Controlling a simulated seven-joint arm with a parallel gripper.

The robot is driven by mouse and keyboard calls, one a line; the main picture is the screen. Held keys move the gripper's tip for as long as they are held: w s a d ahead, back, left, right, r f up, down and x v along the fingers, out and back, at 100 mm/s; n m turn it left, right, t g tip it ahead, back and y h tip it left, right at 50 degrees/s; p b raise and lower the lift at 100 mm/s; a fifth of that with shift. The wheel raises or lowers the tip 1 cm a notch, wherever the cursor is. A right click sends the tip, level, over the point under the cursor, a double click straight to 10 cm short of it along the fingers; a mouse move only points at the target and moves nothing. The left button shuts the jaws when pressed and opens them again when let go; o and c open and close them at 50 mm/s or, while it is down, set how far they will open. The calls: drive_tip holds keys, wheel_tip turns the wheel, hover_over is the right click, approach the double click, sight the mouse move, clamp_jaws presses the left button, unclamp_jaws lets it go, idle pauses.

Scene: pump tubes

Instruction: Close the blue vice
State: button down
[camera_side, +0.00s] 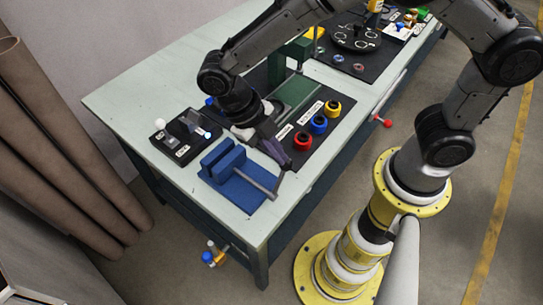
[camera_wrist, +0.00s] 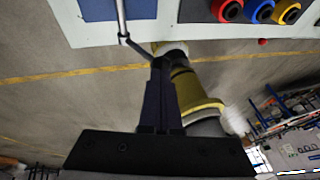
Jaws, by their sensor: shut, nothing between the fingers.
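The blue vice (camera_side: 224,163) sits at the near left corner of the table, with two upright jaw blocks on a flat blue base. A narrow groove shows between the blocks; I cannot tell how wide the gap is. A grey screw rod (camera_side: 255,183) runs from the vice toward the table's front edge and ends in a thin crossbar handle. The rod (camera_wrist: 122,18) and crossbar (camera_wrist: 137,47) also show in the wrist view. My gripper (camera_side: 287,165) is shut and empty, pointing down by the handle. Its fingertips (camera_wrist: 160,65) are close to the crossbar's end; contact is unclear.
Red, blue and yellow round parts (camera_side: 318,124) sit on a black mat right of my gripper. A green machine (camera_side: 292,80) stands behind. A small black block with switches (camera_side: 183,138) is left of the vice. The table's front edge is close to the handle.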

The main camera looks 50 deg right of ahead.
drive_tip(key=d, duration=0.1)
drive_tip(key=d+f, duration=0.1)
drive_tip(key=shift+d, duration=0.35)
